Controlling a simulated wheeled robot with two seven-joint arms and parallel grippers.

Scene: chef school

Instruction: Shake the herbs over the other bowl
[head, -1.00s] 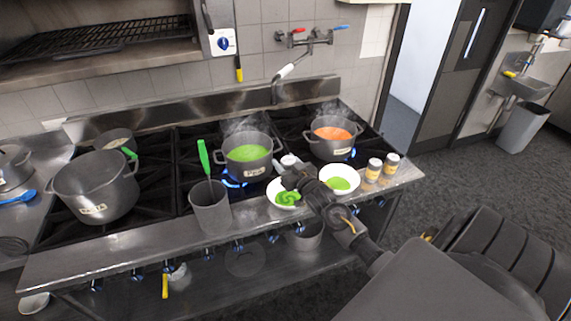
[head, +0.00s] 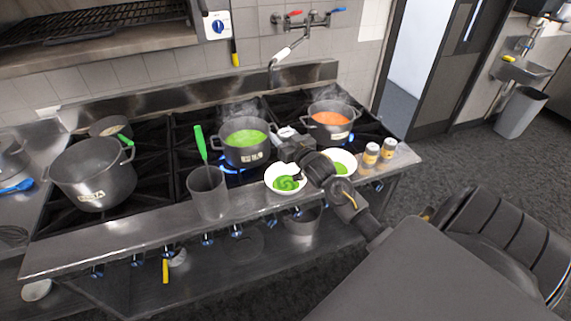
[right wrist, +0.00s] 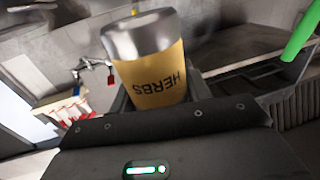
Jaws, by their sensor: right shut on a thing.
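My right gripper (head: 286,147) is shut on the herbs jar (right wrist: 152,78). In the right wrist view the jar has a yellow label reading HERBS, upside down in the picture, and a silver end at the top. In the head view the jar is a small pale shape beyond the gripper. The left bowl (head: 270,181), white with green soup and a darker swirl, stands just below the gripper. The right bowl (head: 351,170), white with green soup, is partly hidden behind my right arm. My left gripper is not in view.
A pot of green soup (head: 246,155) and a pot of orange soup (head: 331,132) steam behind the bowls. Two labelled jars (head: 380,151) stand right of the bowls. A grey container (head: 208,196) with a green-handled utensil stands left. A large pot (head: 92,186) is further left.

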